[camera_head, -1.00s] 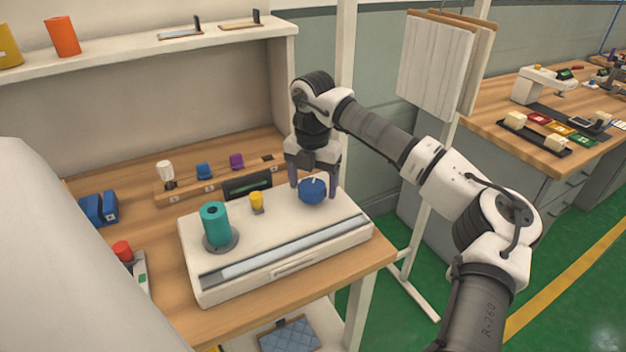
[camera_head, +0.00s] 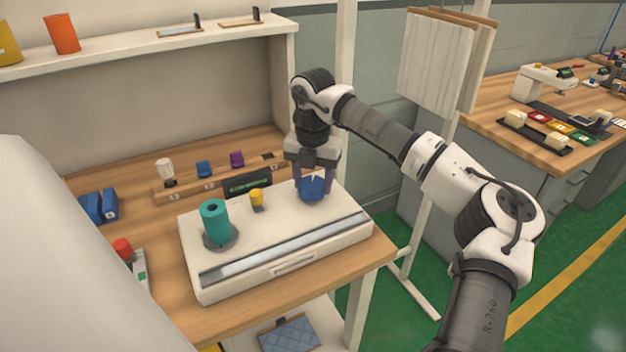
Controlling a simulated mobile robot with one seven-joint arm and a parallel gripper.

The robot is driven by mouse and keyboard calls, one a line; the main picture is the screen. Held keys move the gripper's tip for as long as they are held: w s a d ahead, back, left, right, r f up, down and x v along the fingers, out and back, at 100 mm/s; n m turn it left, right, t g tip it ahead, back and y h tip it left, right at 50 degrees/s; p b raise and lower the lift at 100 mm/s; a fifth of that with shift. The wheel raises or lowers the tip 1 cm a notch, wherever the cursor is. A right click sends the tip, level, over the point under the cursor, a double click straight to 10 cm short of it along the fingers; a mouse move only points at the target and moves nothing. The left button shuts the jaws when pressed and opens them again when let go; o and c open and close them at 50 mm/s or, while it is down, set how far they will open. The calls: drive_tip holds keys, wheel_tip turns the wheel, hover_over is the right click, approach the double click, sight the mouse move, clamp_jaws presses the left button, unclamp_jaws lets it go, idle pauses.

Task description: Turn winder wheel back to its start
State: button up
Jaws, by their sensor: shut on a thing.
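The winder wheel (camera_head: 312,192) is a blue knob with a pale mark on top, at the right end of a white machine box (camera_head: 270,268) on the wooden bench. My gripper (camera_head: 312,185) points straight down over it and is shut on the wheel, one finger on its left side and one on its right. The wheel is still seated on the box top. A teal spool (camera_head: 215,221) stands upright at the box's left end. A small yellow knob (camera_head: 257,197) sits between them.
A wooden rack (camera_head: 207,182) with small coloured pieces stands behind the box, beside a dark display (camera_head: 247,184). Blue blocks (camera_head: 99,207) and a red button (camera_head: 122,246) lie to the left. A white post rises behind my arm.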

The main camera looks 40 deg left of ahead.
drive_tip(key=n, duration=0.5)
drive_tip(key=shift+a+b, duration=0.1)
drive_tip(key=shift+b, duration=0.25)
drive_tip(key=n, duration=0.5)
drive_tip(key=shift+s+a+r+n, duration=0.1)
drive_tip(key=shift+n, duration=0.2)
drive_tip(key=n, duration=0.5)
drive_tip(key=shift+s, duration=0.15)
drive_tip(key=n, duration=0.5)
drive_tip(key=shift+s+n+p, duration=0.1)
drive_tip(key=shift+n+p, duration=0.25)
drive_tip(key=shift+n, duration=0.05)
drive_tip(key=n, duration=0.5)
drive_tip(key=shift+s, duration=0.1)
drive_tip(key=n, duration=0.5)
drive_tip(key=shift+d+p, duration=0.25)
drive_tip(key=shift+p, duration=0.15)
drive_tip(key=n, duration=0.5)
drive_tip(key=shift+d, duration=0.1)
drive_tip(key=shift+d+n+p, duration=0.1)
drive_tip(key=shift+n+p, duration=0.25)
drive_tip(key=shift+n, duration=2.45)
